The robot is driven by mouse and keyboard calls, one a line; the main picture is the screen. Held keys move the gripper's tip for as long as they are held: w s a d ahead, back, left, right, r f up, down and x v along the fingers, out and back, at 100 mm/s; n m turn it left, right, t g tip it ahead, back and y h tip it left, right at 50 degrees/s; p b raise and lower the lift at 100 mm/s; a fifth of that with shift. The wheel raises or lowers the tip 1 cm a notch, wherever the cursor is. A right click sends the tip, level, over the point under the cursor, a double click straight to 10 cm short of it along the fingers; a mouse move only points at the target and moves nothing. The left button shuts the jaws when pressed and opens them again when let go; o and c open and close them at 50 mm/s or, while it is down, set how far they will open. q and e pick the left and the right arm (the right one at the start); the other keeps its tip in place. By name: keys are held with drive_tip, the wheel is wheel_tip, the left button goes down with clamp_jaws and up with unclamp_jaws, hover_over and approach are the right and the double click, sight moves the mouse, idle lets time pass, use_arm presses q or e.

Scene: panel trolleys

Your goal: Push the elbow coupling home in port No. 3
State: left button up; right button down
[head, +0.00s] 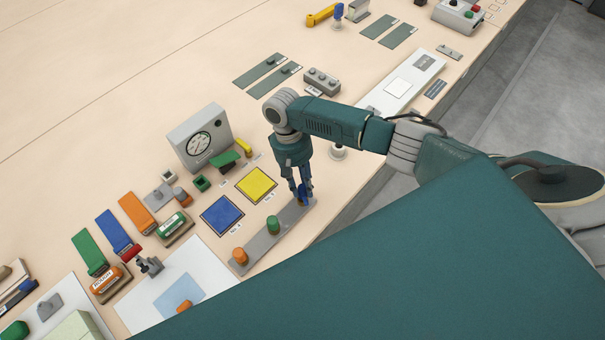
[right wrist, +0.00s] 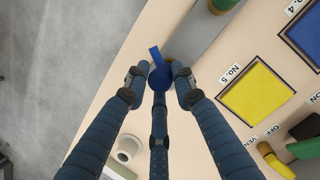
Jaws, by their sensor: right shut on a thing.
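My right gripper (head: 303,194) points down at the far right end of a grey strip (head: 258,243) on the bench. Its fingers are shut around a small blue piece (right wrist: 160,76) with a flat tab sticking out of its round top. The fingers hide most of the piece in the head view, and I cannot tell whether it is fully seated or whether it is the elbow coupling. The strip also bears a green piece (head: 273,224) and an orange piece (head: 240,255). I can read no No. 3 label. My left gripper is not in view.
A yellow square (head: 257,185) labelled No. 5 and a blue square (head: 222,215) lie beside the strip. A grey gauge box (head: 200,137) stands behind them. A white sheet (head: 205,262) lies at the left. The bench's front edge is close to the gripper.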

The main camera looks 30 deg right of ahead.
drive_tip(key=shift+f+b, duration=0.3)
drive_tip(key=shift+f, duration=0.5)
drive_tip(key=c, duration=1.4)
unclamp_jaws()
drive_tip(key=shift+o, duration=0.2)
drive_tip(key=p+v, duration=0.6)
drive_tip(key=v, duration=0.2)
